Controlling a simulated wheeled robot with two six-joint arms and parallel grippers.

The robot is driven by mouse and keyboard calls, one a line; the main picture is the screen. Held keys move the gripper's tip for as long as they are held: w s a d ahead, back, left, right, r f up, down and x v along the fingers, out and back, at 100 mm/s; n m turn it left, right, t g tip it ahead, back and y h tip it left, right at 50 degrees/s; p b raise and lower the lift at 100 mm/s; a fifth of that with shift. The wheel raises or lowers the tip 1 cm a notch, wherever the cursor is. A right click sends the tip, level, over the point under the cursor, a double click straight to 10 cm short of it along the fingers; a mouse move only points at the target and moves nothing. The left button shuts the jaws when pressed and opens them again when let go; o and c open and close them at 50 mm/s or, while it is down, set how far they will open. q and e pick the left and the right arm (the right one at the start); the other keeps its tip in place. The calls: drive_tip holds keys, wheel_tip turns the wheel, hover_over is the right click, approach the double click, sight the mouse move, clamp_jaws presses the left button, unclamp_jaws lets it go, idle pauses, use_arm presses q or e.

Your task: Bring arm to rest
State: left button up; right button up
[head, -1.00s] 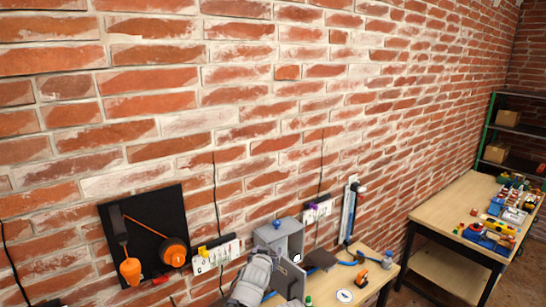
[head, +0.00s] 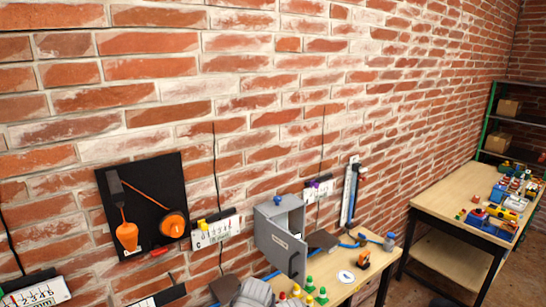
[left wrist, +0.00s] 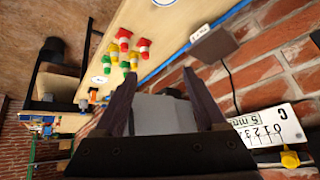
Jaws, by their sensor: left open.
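My left gripper (left wrist: 162,95) shows in the left wrist view, its two dark fingers spread apart. A pale grey surface shows between and behind the fingers; I cannot tell whether it touches them. In the head view a grey part of my arm (head: 253,293) stands at the bottom edge, below the grey wall cabinet (head: 271,241); its fingertips are not visible there. The cabinet's door (head: 290,256) hangs open, with a dark handle on it. My right gripper is in neither view.
A workbench (head: 372,252) below the wall holds several red, yellow and green pieces (head: 309,285) and an orange tool (head: 363,260). A black board (head: 146,205) with orange parts hangs at left. A second table (head: 452,202) with a loaded tray stands at right.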

use_arm(q)
drive_tip(key=s+a+f+g+b, duration=0.1)
drive_tip(key=s+f+g+b, duration=0.2)
drive_tip(key=s+f, duration=0.4)
drive_tip(key=s+a+f+m+g+y+b, duration=0.1)
drive_tip(key=s+f+g+b, duration=0.3)
drive_tip(key=s+f, duration=0.3)
drive_tip(key=s+b, duration=0.1)
drive_tip(key=s, duration=0.4)
drive_tip(key=shift+a+f+m+y, duration=0.2)
drive_tip(key=shift+a+m+y, duration=0.1)
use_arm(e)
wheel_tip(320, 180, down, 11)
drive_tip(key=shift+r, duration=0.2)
